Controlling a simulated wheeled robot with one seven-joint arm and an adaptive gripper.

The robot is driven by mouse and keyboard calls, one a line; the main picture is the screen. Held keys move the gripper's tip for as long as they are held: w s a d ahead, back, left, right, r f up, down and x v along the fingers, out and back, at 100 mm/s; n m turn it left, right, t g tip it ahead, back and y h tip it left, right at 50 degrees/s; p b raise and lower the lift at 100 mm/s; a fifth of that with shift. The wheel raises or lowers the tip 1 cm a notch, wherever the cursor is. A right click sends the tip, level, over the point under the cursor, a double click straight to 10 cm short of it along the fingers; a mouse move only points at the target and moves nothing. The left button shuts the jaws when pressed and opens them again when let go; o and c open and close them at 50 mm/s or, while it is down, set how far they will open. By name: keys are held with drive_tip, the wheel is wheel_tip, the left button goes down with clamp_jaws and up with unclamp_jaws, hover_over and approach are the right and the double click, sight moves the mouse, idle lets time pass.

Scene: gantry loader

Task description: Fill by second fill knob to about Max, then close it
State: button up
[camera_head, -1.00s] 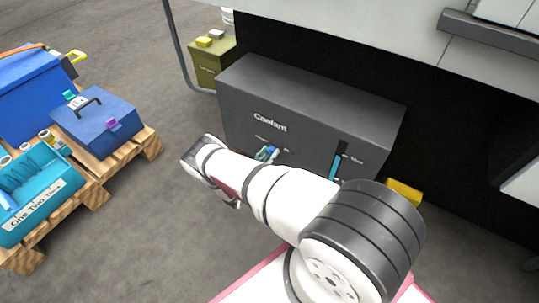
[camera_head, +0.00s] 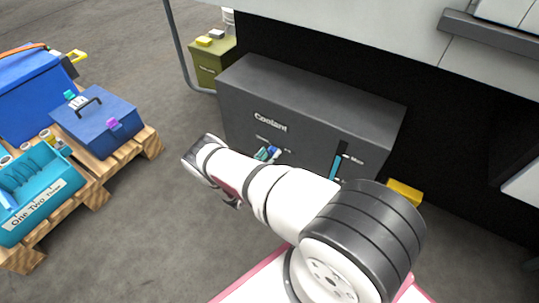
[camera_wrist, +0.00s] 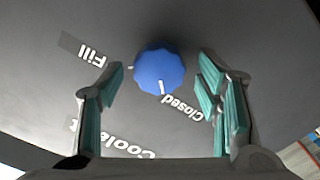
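The dark grey Coolant tank (camera_head: 300,95) stands in front of the black machine. The blue fill knob (camera_wrist: 159,70) is on its front, seen close up in the wrist view. The knob's white mark points toward the Closed label (camera_wrist: 182,108); the Fill label (camera_wrist: 84,51) is on the other side. My gripper (camera_wrist: 161,78) is open, its teal fingers on either side of the knob with gaps showing. In the head view the fingertips (camera_head: 262,154) show small by the knob. The level gauge (camera_head: 337,165) shows blue liquid with its top near the Max label (camera_head: 355,159).
My forearm hides the lower tank front. A pallet (camera_head: 146,148) with a blue toolbox (camera_head: 85,130) and a teal tray (camera_head: 30,205) stands left. An olive box (camera_head: 207,67) stands behind the tank, and a yellow object (camera_head: 403,192) at right. Floor between pallet and tank is clear.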

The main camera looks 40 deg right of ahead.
drive_tip(key=shift+a, duration=0.1)
drive_tip(key=v, duration=1.1)
drive_tip(key=shift+s+a, duration=0.15)
drive_tip(key=shift+a, duration=0.25)
drive_tip(key=shift+r, duration=0.1)
